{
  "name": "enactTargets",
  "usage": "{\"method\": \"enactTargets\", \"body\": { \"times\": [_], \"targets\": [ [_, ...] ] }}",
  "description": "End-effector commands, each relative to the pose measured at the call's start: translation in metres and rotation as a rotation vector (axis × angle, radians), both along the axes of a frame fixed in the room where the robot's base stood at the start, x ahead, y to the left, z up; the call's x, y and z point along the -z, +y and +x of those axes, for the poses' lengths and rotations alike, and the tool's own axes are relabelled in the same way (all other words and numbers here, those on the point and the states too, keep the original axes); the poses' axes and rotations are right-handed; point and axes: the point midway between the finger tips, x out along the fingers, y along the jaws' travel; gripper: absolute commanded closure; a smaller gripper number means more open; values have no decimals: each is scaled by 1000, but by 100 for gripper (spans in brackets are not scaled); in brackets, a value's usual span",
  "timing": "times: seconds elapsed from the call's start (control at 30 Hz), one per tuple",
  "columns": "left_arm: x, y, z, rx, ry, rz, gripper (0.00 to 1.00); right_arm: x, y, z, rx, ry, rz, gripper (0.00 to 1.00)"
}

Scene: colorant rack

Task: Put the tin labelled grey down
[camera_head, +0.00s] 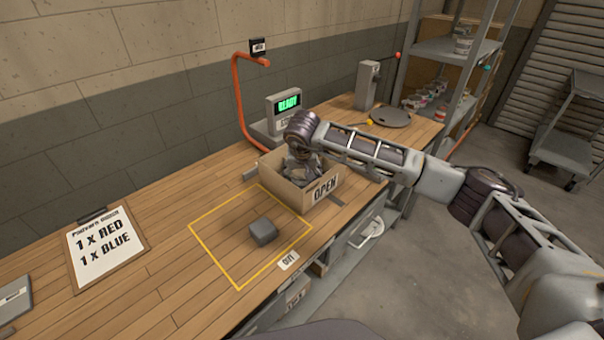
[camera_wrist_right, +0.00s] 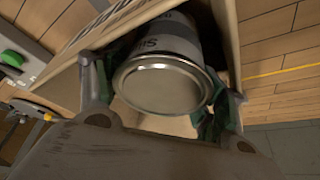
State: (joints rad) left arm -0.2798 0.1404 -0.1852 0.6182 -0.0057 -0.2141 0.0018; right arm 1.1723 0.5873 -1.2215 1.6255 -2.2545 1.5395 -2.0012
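A tin (camera_wrist_right: 165,80) with a bare metal end and a grey side shows in the right wrist view. Its label is only partly in view and I cannot read its colour word. My right gripper (camera_wrist_right: 165,105) has a finger with a green pad on each side of the tin and appears shut on it. In the head view, my right gripper (camera_head: 302,168) reaches down into the cardboard box marked OPEN (camera_head: 292,193), and the arm and box wall hide the tin there. My left gripper is in neither view.
A small grey block (camera_head: 263,231) sits inside the yellow-outlined square (camera_head: 222,262) beside the box. A READY display (camera_head: 285,106) stands behind. A clipboard reading 1 x RED, 1 x BLUE (camera_head: 104,245) lies at left. Most of the yellow square is clear.

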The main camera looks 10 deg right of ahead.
Motion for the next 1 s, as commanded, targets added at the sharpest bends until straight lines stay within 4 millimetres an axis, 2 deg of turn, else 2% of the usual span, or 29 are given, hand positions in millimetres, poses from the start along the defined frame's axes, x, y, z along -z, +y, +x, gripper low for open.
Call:
{"method": "enactTargets", "body": {
  "times": [0.27,0.67,0.8,1.0],
  "targets": [
    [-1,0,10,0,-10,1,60,-1,0,0,0,-1,1,23],
    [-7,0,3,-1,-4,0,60,-8,0,0,0,-1,1,23],
    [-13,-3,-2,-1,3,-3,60,-15,0,0,0,-1,1,23],
    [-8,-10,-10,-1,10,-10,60,-42,2,-10,-1,-5,0,23]
  ]
}}
